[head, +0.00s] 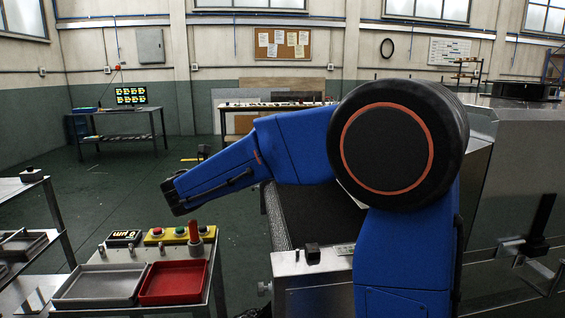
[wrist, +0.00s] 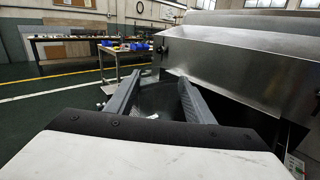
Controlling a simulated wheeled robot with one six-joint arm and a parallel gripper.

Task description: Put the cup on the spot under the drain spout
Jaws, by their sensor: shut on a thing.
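In the wrist view my gripper (wrist: 160,79) shows as two long grey fingers, spread apart. A dark grey, speckled thing (wrist: 158,102) fills the gap between them, with a small white patch on it. It is probably the cup, gripped between the fingers, but its rim is not clear. In the head view my blue arm reaches left, and I cannot make out the fingers or a cup there. I cannot pick out the drain spout or the spot under it in either view.
A stand at lower left holds a grey tray (head: 98,285), a red tray (head: 172,282) and a yellow button box (head: 178,235). The steel dryer housing (wrist: 235,65) rises close to the right of the fingers.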

